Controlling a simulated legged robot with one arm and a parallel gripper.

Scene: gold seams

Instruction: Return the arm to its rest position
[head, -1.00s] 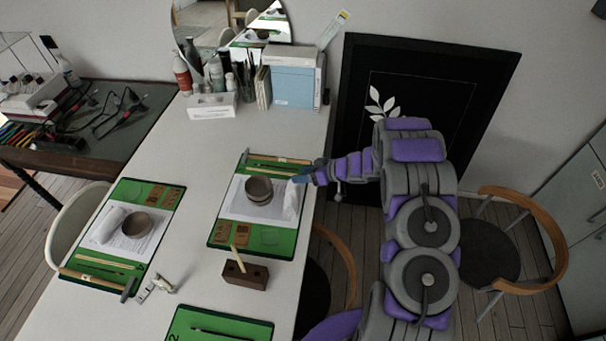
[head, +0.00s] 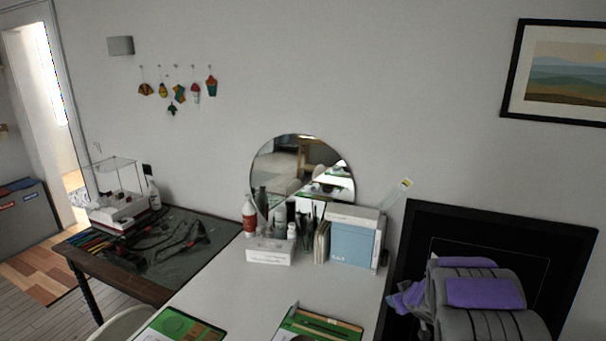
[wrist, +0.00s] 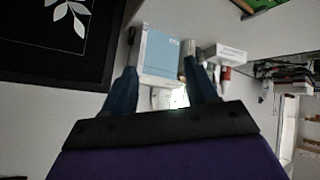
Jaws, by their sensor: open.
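My gripper (wrist: 160,66) shows in the wrist view with its two blue fingers apart and nothing between them. Behind the fingers, the light blue box file (wrist: 160,52) shows at some distance. In the head view my arm, grey with purple pads, is at the lower right in front of a large black framed panel (head: 568,255).
The white table (head: 235,300) runs along the lower middle, with green mats (head: 340,328) at the bottom edge. The blue box file (head: 352,245), bottles (head: 249,217) and a tissue box (head: 270,252) stand at its back. A dark side table (head: 205,235) is at left.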

